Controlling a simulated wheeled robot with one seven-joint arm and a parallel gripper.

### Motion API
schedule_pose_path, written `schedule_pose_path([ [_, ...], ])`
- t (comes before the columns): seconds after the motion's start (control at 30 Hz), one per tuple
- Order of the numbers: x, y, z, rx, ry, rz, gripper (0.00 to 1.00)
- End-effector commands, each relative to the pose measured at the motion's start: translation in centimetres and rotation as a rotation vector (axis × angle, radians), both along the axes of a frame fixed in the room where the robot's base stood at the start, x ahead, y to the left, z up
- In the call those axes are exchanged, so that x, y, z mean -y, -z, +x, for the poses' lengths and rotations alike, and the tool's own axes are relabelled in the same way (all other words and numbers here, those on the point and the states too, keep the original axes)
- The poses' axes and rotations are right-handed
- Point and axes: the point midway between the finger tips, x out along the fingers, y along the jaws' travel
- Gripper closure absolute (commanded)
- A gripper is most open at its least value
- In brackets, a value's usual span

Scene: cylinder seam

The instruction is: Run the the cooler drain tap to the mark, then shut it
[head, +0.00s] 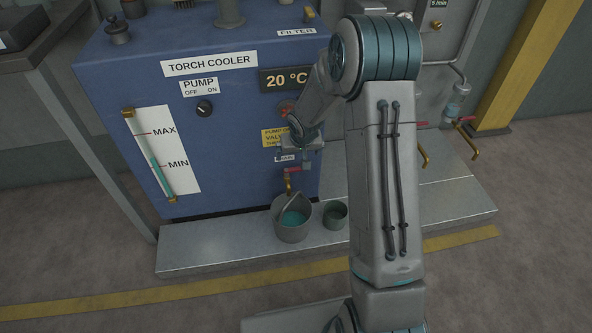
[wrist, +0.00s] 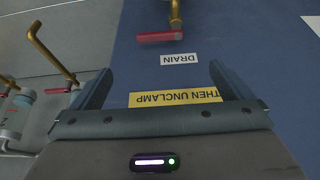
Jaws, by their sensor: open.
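The cooler (head: 230,95) is a blue cabinet. Its drain tap has a red lever (head: 292,170) and a brass spout (head: 288,186); the lever lies roughly level, and I see no stream. The wrist view shows the red lever (wrist: 160,36) beside the DRAIN label (wrist: 179,59). A bucket (head: 293,234) with teal liquid stands below the spout. The sight gauge (head: 157,165) shows teal liquid topping out between MAX and MIN, nearer MIN. My gripper (wrist: 162,76) is open and empty, short of the lever; in the head view my gripper (head: 302,145) is partly hidden by my arm.
A smaller pot (head: 335,216) stands right of the bucket on the metal plinth (head: 215,250). More brass pipes with red levers (head: 423,155) are at the right, near a yellow post (head: 510,65). A dark bench (head: 35,45) is at the left. The floor in front is clear.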

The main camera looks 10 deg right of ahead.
Motion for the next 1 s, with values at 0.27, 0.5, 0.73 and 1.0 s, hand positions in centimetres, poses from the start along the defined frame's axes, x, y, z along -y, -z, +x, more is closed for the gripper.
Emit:
schedule_pose_path([
  [0.27, 0.0, 6.1, 2.2, -0.004, -0.001, 0.000, 0.01],
  [0.5, 0.0, 9.8, 3.8, -0.002, -0.001, 0.000, 0.01],
  [0.73, 0.0, 11.2, 4.5, -0.001, 0.000, 0.000, 0.01],
  [1.0, 0.0, 11.2, 4.6, -0.001, 0.000, -0.001, 0.01],
])
